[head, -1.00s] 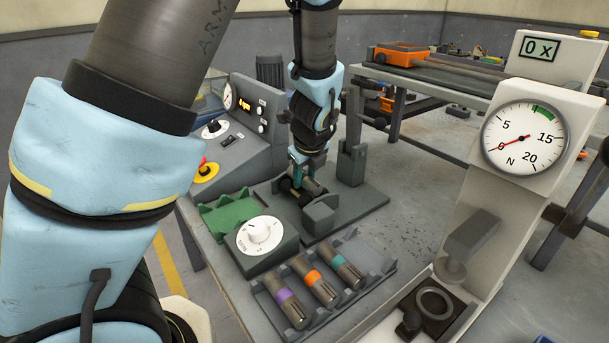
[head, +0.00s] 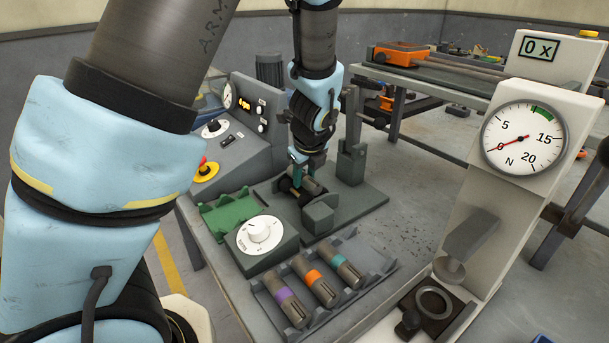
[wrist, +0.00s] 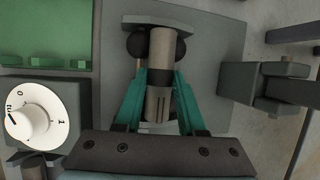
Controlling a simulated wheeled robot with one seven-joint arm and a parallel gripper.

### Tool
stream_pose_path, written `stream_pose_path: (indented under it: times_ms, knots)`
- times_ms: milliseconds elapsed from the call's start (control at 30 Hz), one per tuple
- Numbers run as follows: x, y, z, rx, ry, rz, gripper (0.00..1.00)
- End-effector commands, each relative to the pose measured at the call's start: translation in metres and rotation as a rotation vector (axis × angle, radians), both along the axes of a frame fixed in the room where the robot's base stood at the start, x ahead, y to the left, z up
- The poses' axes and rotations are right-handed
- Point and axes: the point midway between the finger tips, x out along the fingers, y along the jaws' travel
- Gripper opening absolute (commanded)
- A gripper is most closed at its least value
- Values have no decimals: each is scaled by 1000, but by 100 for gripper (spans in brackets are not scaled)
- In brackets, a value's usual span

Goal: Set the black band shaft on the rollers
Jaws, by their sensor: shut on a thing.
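My gripper (wrist: 159,82) is shut on the black band shaft (wrist: 160,52), with a teal finger on each side of it. The shaft is a grey cylinder with a dark band between the fingers. Its far end lies between two dark rollers (wrist: 138,44) in the wrist view. Whether it touches them I cannot tell. In the head view my gripper (head: 297,178) points down at the roller fixture, and the shaft (head: 311,187) shows beside the fingers. My fingers partly hide the rollers there.
A grey tray (head: 377,268) holds shafts with purple, orange and teal bands. A white dial box (head: 260,237) and a green cradle (head: 229,210) stand left of the fixture. A grey upright post (head: 351,163) stands behind it. The press with its gauge (head: 523,138) is at right.

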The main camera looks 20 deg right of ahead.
Motion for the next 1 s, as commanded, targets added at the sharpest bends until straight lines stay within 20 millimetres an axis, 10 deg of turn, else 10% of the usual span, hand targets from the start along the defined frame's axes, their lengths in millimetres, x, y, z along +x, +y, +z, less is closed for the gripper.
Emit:
stream_pose_path:
  times_ms: [300, 333, 633, 1000]
  knots:
    - [0, 0, -6, -1, 0, 1, 0]
    - [0, 0, -5, -1, 0, 1, 40]
    - [0, 0, -5, 0, 0, 1, 74]
    - [-3, 0, -1, 0, 0, 0, 74]
